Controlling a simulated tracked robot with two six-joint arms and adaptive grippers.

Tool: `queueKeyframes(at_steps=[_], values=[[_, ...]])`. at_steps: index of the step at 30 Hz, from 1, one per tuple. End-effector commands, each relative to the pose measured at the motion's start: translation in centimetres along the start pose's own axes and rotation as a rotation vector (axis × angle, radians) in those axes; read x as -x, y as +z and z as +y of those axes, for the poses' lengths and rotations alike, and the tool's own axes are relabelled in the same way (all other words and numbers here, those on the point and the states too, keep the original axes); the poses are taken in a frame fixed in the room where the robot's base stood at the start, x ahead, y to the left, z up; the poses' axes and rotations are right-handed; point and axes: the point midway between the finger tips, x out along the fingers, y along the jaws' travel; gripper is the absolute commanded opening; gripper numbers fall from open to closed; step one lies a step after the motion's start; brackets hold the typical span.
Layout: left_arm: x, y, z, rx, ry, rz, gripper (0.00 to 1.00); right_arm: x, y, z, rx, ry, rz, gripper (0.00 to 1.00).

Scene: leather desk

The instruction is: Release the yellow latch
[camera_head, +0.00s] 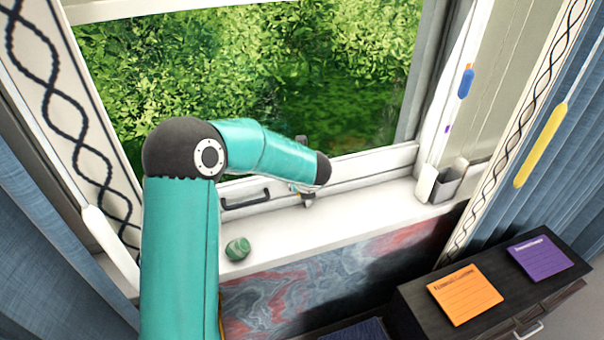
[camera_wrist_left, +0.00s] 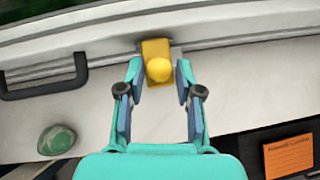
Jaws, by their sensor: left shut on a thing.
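In the head view my left gripper (camera_head: 304,194) is at the bottom rail of the window, partly behind my teal arm. The latch is mostly hidden there. My right gripper is in neither view.
A black handle (camera_head: 245,199) is on the frame left of the latch. A green patterned stone (camera_head: 238,248) lies on the white sill (camera_head: 345,218). A dark cabinet holds orange (camera_head: 465,294) and purple (camera_head: 540,257) notes.

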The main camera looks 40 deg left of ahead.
Motion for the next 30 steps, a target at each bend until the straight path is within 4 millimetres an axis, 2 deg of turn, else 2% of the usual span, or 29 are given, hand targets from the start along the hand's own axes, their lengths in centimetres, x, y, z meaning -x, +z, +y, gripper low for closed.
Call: queueKeyframes(at_steps=[1, 6, 23, 24, 26, 30], values=[[0.38, 0.75, 0.05, 0.005, -0.005, 0.015, 0.0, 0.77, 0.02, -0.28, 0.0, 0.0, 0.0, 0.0], [0.27, 0.91, 0.08, 0.009, -0.014, 0.071, 0.0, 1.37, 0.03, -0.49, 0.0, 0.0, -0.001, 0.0], [0.18, 0.93, 0.07, 0.012, -0.021, 0.103, 0.0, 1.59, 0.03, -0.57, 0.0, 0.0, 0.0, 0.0], [0.18, 0.93, 0.07, 0.012, -0.021, 0.103, 0.37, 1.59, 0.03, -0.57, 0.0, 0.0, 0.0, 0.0], [0.18, 0.91, 0.07, 0.012, -0.021, 0.104, 0.47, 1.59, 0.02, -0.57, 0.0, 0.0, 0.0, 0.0], [0.15, 0.8, 0.09, 0.012, -0.02, 0.106, 0.48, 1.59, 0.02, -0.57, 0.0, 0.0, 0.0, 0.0]])
